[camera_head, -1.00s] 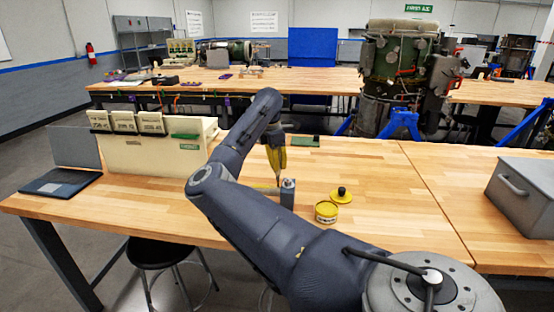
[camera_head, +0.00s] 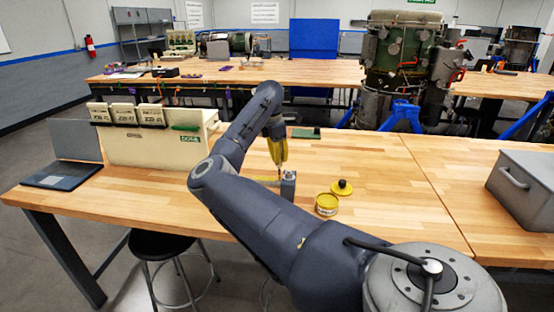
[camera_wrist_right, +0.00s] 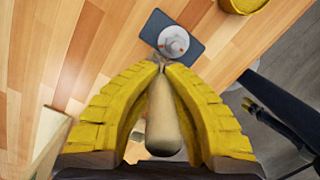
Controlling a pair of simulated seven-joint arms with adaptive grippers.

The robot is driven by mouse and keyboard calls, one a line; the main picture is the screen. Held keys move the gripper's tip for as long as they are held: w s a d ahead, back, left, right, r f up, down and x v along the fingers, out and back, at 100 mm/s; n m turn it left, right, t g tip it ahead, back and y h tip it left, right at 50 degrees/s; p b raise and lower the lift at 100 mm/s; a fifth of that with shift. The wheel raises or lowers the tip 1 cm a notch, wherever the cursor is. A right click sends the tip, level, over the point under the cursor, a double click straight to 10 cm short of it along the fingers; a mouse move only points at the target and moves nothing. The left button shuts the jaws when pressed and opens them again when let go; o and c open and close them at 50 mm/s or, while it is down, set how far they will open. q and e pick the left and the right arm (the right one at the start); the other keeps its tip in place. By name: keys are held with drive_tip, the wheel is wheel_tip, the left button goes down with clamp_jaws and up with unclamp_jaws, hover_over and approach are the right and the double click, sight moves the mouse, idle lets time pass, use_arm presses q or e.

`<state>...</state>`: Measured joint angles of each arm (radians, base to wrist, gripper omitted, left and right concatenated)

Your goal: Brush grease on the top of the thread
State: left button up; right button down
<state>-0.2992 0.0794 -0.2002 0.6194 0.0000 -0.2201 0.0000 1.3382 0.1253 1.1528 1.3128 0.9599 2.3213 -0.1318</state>
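My right gripper (camera_head: 279,157) has yellow ribbed fingers and points down over the table. In the right wrist view its fingers (camera_wrist_right: 162,68) are closed around a brush with a pale rounded handle (camera_wrist_right: 163,120). The brush tip sits at or very near the edge of the threaded part's round light-grey top (camera_wrist_right: 174,42), which has small red spots. I cannot tell whether they touch. That part stands on a dark grey block (camera_head: 288,186). An open yellow grease tin (camera_head: 326,205) stands right of the block, its rim also in the wrist view (camera_wrist_right: 242,4).
A yellow lid with a black knob (camera_head: 342,187) lies behind the tin. A cream bin box (camera_head: 152,148) and a laptop (camera_head: 62,175) stand at the left. A grey case (camera_head: 525,190) is at the right. The wooden table (camera_head: 395,185) is clear right of the lid.

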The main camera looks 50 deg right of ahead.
wheel_tip(320, 180, up, 3)
drive_tip(key=shift+w+a+f, duration=0.1)
drive_tip(key=shift+a, duration=0.05)
drive_tip(key=shift+r, duration=2.45)
